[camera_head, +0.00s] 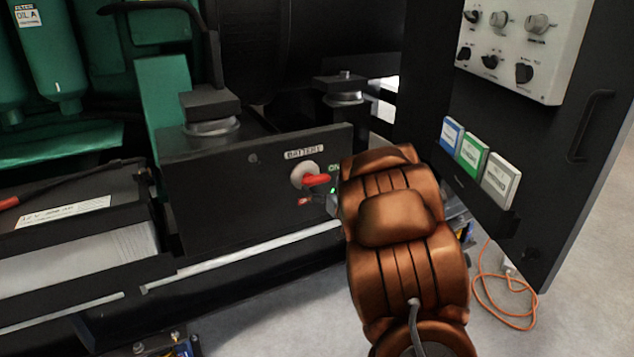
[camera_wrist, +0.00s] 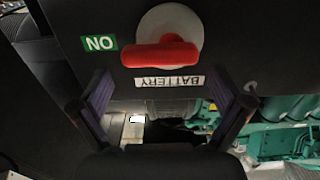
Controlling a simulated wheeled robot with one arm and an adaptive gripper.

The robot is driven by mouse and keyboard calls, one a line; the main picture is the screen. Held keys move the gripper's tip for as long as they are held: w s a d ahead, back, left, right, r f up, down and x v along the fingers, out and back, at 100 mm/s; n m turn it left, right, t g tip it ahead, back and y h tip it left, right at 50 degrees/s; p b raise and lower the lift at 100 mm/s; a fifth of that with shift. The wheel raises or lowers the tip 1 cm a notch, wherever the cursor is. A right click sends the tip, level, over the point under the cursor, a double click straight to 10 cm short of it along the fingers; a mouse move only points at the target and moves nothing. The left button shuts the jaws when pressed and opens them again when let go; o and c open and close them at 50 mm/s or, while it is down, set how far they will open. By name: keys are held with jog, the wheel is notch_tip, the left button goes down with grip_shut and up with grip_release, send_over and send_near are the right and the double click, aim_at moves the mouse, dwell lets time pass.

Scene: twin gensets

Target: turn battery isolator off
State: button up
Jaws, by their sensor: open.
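The battery isolator is a pale round disc (camera_head: 302,172) with a red handle (camera_head: 318,181) on a black panel under a BATTERY label (camera_head: 304,153). The handle lies roughly level and points toward the green ON label (camera_head: 334,168). A small red label (camera_head: 304,201) sits below the disc. In the wrist view the red handle (camera_wrist: 160,53), the BATTERY label (camera_wrist: 167,82) and the ON label (camera_wrist: 99,43) appear upside down. My gripper (camera_wrist: 165,110) is open, its two fingers apart, with the handle ahead of it and nothing held. In the head view my copper-coloured wrist hides most of the gripper.
A black cabinet door (camera_head: 560,150) with a grey knob panel (camera_head: 520,50) and several booklets (camera_head: 472,155) stands close right of my arm. A battery (camera_head: 75,215) lies at left. An orange cable (camera_head: 505,318) lies on the floor at right.

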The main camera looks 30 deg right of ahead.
aim_at(318, 180)
jog(key=shift+w+d+b, duration=0.15)
jog(key=shift+w+b, duration=0.25)
jog(key=shift+w, duration=1.7)
jog(key=shift+c, duration=0.2)
